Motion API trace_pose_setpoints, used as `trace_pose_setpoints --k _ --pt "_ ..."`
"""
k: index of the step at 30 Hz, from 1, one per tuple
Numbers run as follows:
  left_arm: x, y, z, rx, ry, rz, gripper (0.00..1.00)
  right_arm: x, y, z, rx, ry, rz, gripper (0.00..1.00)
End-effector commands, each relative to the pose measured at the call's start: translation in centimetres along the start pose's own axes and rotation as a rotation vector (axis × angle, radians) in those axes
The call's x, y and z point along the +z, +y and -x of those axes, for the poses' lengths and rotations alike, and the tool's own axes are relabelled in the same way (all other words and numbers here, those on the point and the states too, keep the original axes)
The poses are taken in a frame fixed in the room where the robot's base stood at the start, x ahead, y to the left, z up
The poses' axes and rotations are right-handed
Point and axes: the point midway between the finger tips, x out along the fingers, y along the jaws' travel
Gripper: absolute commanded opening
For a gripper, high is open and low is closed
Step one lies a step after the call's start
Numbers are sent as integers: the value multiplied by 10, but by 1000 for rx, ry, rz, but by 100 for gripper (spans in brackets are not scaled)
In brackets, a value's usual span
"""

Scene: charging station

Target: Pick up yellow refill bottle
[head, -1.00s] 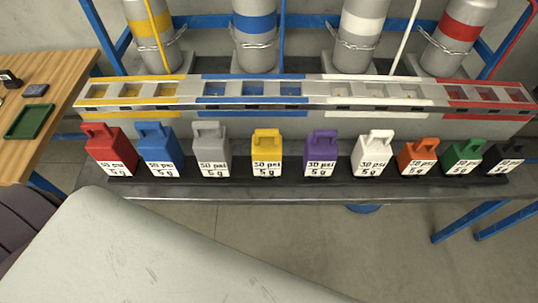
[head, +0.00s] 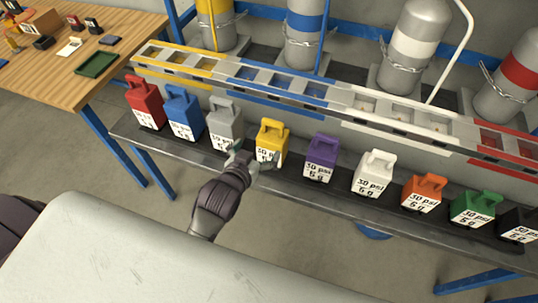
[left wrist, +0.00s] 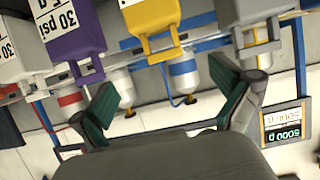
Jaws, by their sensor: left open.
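The yellow refill bottle (head: 271,135) stands upright in the row on the dark shelf, with a loop handle and a white "30 psi 5 g" label. My left gripper (head: 257,161) is open and empty just in front of it, at about its lower part. In the head view the fingers hide part of the label. In the left wrist view the picture is turned over; the yellow bottle (left wrist: 150,18) shows at the top, beyond and roughly between the spread green-padded fingers of the gripper (left wrist: 166,92). My right gripper is not in view.
A grey bottle (head: 223,126) stands close left of the yellow one and a purple bottle (head: 320,150) close right. Several more coloured bottles line the shelf (head: 390,225). Behind is a slotted rack (head: 315,104) and chained cylinders. A wooden table (head: 62,85) stands at left.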

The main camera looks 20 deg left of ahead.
Motion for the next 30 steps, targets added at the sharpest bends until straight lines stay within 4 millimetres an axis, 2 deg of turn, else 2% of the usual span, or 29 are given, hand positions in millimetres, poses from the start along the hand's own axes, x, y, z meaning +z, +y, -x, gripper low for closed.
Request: trace_pose_setpoints --k 4,12,15,23,30 --pt "-10 -1 -11 -4 16 3 100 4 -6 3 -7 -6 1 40" --pt "-10 0 -64 -2 14 4 100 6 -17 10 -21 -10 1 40" --pt "-9 0 -76 -2 13 3 100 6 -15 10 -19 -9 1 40" --pt "-9 1 -92 -2 12 4 100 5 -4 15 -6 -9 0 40" --pt "-6 3 -123 -2 14 3 100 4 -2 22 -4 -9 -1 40"
